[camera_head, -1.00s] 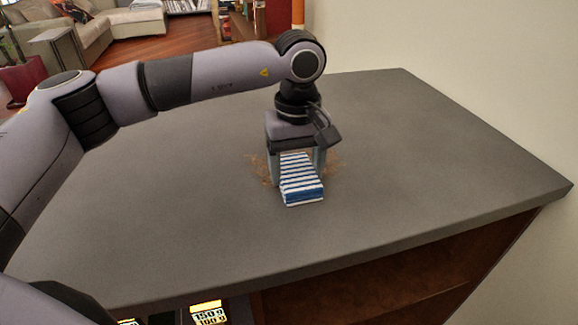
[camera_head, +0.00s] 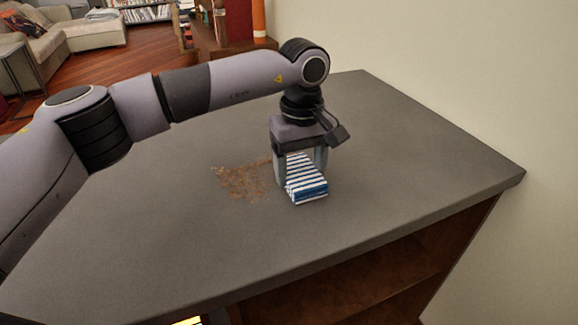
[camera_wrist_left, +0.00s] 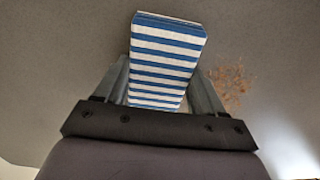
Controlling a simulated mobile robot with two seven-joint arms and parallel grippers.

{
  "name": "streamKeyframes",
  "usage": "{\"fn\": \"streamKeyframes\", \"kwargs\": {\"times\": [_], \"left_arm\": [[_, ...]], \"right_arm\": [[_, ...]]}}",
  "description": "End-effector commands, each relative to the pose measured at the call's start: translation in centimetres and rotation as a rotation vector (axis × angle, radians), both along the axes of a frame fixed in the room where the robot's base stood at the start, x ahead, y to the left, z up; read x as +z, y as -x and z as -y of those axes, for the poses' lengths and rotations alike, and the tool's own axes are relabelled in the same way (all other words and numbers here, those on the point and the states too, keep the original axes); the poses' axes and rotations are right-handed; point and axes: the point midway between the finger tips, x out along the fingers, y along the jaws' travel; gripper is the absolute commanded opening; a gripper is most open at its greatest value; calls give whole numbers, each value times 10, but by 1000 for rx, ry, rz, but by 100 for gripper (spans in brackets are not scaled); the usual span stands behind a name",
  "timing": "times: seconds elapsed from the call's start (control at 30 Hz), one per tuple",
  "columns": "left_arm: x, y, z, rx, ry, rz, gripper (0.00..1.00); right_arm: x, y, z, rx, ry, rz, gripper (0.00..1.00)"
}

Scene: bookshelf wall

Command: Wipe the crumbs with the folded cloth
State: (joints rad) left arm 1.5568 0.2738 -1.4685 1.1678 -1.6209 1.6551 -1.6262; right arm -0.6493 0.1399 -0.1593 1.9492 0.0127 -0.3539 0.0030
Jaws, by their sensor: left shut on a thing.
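The folded cloth (camera_head: 306,184) has blue and white stripes and lies at the grey counter top. My left gripper (camera_head: 301,172) points down and is shut on the cloth, one finger on each side. The cloth (camera_wrist_left: 166,62) also shows between the fingers in the left wrist view. The crumbs (camera_head: 240,182) form a brown patch on the counter, just left of the cloth in the head view. In the left wrist view the crumbs (camera_wrist_left: 232,85) lie right of the gripper. Part of the patch may be hidden behind the gripper. My right gripper is not in view.
The grey counter top (camera_head: 130,240) is otherwise bare, with free room on both sides. Its right corner is near a pale wall (camera_head: 440,60). Open wooden shelving (camera_head: 370,275) is below the front edge. A sofa (camera_head: 90,30) stands far back.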

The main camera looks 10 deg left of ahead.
Motion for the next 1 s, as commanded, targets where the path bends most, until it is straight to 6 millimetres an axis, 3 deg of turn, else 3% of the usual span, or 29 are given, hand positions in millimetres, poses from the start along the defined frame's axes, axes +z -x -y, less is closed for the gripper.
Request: {"fn": "streamKeyframes", "kwargs": {"times": [0.63, 1.0], "left_arm": [[-3, -24, 32, 0, 0, 0, 45], [-3, -40, 22, 2, -2, 0, 45]], "right_arm": [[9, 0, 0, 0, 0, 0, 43], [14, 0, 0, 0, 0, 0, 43]]}}
